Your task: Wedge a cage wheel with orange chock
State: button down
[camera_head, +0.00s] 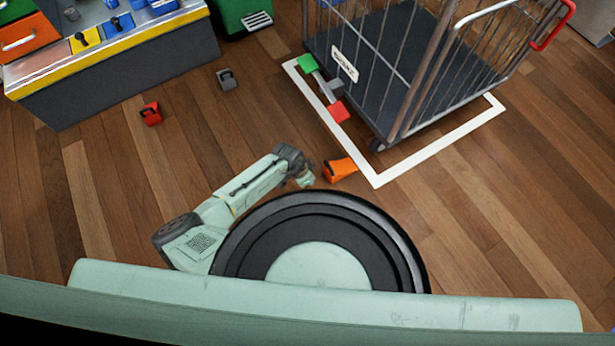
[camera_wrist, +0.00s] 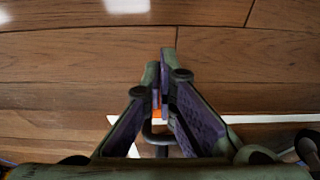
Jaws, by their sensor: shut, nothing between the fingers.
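The orange chock (camera_head: 340,168) lies on the wooden floor, just outside the white floor outline. The wire cage (camera_head: 410,75) stands inside that outline, and its near wheel (camera_head: 377,145) is a little up and right of the chock. My gripper (camera_head: 304,180) is low, just left of the chock in the head view; its fingers are small and partly hidden there. In the wrist view my gripper (camera_wrist: 162,65) has its fingertips together, with nothing held. A small orange patch (camera_wrist: 157,113) shows behind the fingers, most of it hidden.
The white floor outline (camera_head: 440,155) surrounds the cage base. A red chock (camera_head: 151,114) and a grey chock (camera_head: 227,79) sit on the floor at left. A workbench (camera_head: 120,70) stands at upper left, with a green bin (camera_head: 240,18) beside it. Floor between is clear.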

jog(key=b+x, duration=0.1)
jog(key=x, duration=0.3)
jog(key=shift+f, duration=0.15)
jog(key=shift+w+d, duration=0.7)
jog(key=shift+d, duration=0.3)
jog(key=shift+w+d, duration=0.55)
jog(key=shift+d, duration=0.05)
